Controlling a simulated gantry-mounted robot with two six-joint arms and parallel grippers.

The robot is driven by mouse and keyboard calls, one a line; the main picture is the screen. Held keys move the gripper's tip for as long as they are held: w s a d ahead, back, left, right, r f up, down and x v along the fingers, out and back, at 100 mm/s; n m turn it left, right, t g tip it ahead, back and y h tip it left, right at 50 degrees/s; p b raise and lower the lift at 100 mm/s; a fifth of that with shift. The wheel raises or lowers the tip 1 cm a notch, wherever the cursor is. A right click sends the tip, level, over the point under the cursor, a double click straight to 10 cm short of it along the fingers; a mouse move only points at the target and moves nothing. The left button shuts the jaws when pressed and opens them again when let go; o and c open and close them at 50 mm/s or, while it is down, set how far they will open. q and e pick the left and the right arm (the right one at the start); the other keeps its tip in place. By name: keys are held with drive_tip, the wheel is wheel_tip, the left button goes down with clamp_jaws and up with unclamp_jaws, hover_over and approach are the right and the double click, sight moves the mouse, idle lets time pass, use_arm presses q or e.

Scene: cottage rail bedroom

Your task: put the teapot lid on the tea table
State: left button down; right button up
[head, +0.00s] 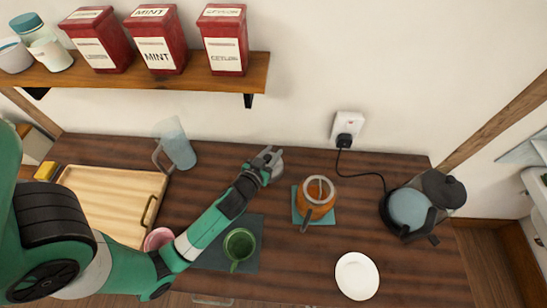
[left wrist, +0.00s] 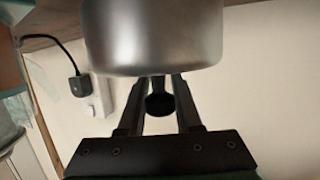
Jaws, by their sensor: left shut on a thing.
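My left gripper (head: 268,156) is near the back of the dark wooden tea table (head: 205,180), to the left of the teapot. It is shut on the small black knob (left wrist: 158,103) of the teapot lid. The lid's silver metal body (left wrist: 152,38) fills the top of the left wrist view, and a grey part of the lid (head: 277,166) shows beside the fingers in the head view. I cannot tell whether the lid touches the table. The amber teapot (head: 317,193) stands open on a teal mat (head: 297,214). My right gripper is not in view.
A white plate (head: 357,276), a green cup (head: 239,246), a pink cup (head: 158,239), a glass pitcher (head: 177,146), a wooden tray (head: 115,178) and a kettle (head: 410,208) stand on the table. A shelf (head: 190,76) with red tins is above. The kettle's cord crosses the back right.

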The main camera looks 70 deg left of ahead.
use_arm(q)
wheel_tip(320, 180, down, 3)
drive_tip(key=shift+a+r+b, duration=0.15)
drive_tip(key=shift+r+b, duration=0.05)
drive_tip(key=shift+b, duration=0.4)
drive_tip(key=shift+f, duration=0.2)
drive_tip(key=shift+r, duration=0.2)
drive_tip(key=shift+f, duration=0.1)
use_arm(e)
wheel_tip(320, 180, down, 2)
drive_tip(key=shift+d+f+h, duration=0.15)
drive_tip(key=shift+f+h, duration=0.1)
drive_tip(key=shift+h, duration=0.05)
use_arm(q)
drive_tip(key=c, duration=1)
unclamp_jaws()
drive_tip(key=shift+f, duration=0.1)
drive_tip(key=shift+c, duration=0.2)
drive_tip(key=o, duration=0.4)
drive_tip(key=shift+o, duration=0.2)
